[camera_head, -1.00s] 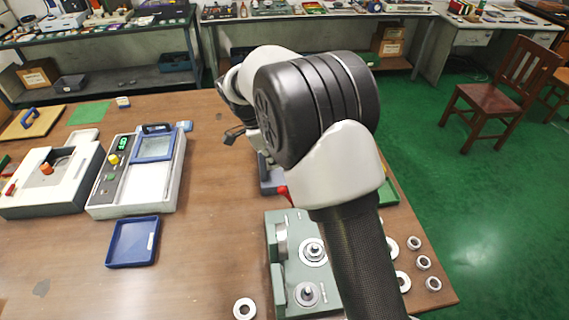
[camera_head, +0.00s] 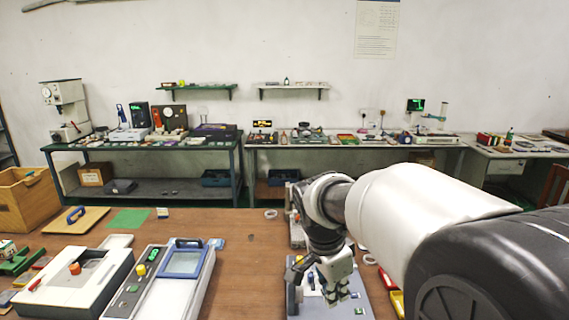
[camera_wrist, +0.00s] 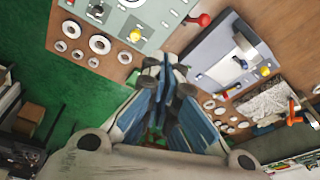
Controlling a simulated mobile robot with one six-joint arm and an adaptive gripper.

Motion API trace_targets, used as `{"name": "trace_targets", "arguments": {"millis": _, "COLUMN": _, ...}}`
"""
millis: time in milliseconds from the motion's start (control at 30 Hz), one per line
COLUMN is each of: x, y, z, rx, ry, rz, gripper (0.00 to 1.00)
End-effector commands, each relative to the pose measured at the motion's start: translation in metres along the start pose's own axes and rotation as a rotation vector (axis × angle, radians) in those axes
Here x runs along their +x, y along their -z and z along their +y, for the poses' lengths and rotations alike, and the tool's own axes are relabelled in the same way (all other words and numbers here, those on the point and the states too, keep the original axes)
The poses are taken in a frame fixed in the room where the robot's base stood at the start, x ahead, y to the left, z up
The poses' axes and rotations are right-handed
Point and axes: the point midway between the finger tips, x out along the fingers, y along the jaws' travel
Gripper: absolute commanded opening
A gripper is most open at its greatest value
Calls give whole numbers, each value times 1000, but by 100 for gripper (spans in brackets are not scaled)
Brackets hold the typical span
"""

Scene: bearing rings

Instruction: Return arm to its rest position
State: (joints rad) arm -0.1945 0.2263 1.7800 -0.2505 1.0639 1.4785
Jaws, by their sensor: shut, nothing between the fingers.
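My arm reaches in from the right of the head view, and my gripper (camera_head: 340,290) hangs over the right side of the brown table, above a grey-blue fixture. In the wrist view, my gripper (camera_wrist: 165,68) has its fingers drawn together, shut and empty. A grey-green fixture (camera_wrist: 150,14) and several metal bearing rings (camera_wrist: 100,44) lie on the table beyond the fingers. The gripper is apart from them. The grey-blue fixture (camera_wrist: 205,52) with a white lever is right of the fingertips. In the head view, the arm hides part of the table's right side.
A white device with a blue-framed lid (camera_head: 185,260) and another white device (camera_head: 80,280) stand on the table left of the gripper. A wooden crate (camera_head: 28,195) is at the far left. Benches with instruments (camera_head: 150,143) line the wall. Table space between the white device and gripper is mostly clear.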

Motion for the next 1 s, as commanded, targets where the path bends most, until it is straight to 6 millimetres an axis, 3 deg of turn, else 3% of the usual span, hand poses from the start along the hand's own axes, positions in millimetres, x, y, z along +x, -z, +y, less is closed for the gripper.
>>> {"name": "trace_targets", "arguments": {"millis": 33, "x": -14, "y": 2, "z": 21, "rx": -73, "ry": 29, "rz": -9, "gripper": 0}}
{"name": "trace_targets", "arguments": {"millis": 200, "x": -44, "y": -2, "z": 86, "rx": -364, "ry": 119, "rz": -19, "gripper": 0}}
{"name": "trace_targets", "arguments": {"millis": 333, "x": -55, "y": -13, "z": 136, "rx": -585, "ry": 190, "rz": 2, "gripper": 0}}
{"name": "trace_targets", "arguments": {"millis": 500, "x": -53, "y": -33, "z": 191, "rx": -856, "ry": 272, "rz": 57, "gripper": 0}}
{"name": "trace_targets", "arguments": {"millis": 700, "x": -42, "y": -51, "z": 226, "rx": -1060, "ry": 324, "rz": 118, "gripper": 0}}
{"name": "trace_targets", "arguments": {"millis": 1000, "x": -39, "y": -55, "z": 233, "rx": -1118, "ry": 334, "rz": 137, "gripper": 0}}
